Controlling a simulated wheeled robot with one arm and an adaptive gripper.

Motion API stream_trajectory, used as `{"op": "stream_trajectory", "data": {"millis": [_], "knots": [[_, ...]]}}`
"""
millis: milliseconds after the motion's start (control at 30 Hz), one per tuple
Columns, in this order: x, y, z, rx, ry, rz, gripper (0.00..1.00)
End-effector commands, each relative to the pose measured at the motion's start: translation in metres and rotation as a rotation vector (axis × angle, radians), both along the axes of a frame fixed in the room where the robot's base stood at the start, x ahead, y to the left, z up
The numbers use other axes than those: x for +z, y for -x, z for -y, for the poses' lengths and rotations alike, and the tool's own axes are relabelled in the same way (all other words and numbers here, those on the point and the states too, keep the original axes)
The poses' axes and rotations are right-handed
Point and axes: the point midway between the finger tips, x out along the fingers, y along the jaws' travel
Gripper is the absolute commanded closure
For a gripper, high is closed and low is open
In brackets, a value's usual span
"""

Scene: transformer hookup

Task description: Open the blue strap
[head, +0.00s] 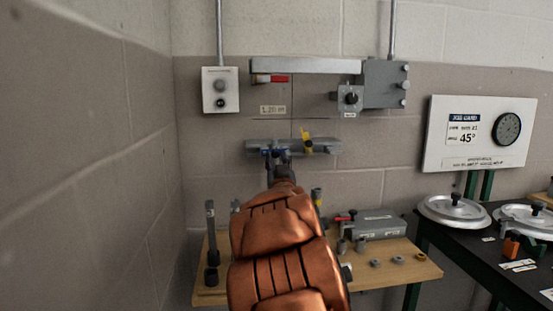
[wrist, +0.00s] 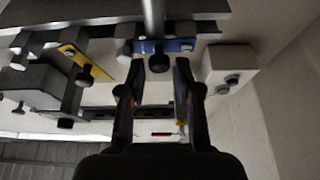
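The blue strap (wrist: 180,46) lies across the grey bracket with a dark round knob (wrist: 158,63) on its face. In the head view the blue strap (head: 267,152) shows at the left end of the grey wall bracket (head: 325,147), partly hidden by my gripper. My gripper (head: 277,154) is raised in front of it. In the wrist view my gripper (wrist: 154,72) is open, with one finger on each side of the knob; I cannot tell whether either touches it. A yellow strap (head: 306,142) sits to the right; it also shows in the wrist view (wrist: 88,62).
A white button box (head: 220,90) hangs on the wall at the left. A grey box with conduit (head: 384,84) and a long grey bar are above. The wooden bench (head: 400,270) below holds fittings and a grey case (head: 375,224). My arm hides its middle.

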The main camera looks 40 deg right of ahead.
Motion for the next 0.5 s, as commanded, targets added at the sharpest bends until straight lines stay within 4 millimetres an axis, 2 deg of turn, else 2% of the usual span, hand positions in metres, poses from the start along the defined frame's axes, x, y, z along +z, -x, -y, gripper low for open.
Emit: {"op": "stream_trajectory", "data": {"millis": [400,500], "knots": [[0.0037,-0.0061,0.0052,-0.001,0.000,0.000,0.67],[0.0035,-0.0061,0.0051,-0.001,0.000,0.000,0.77]]}}
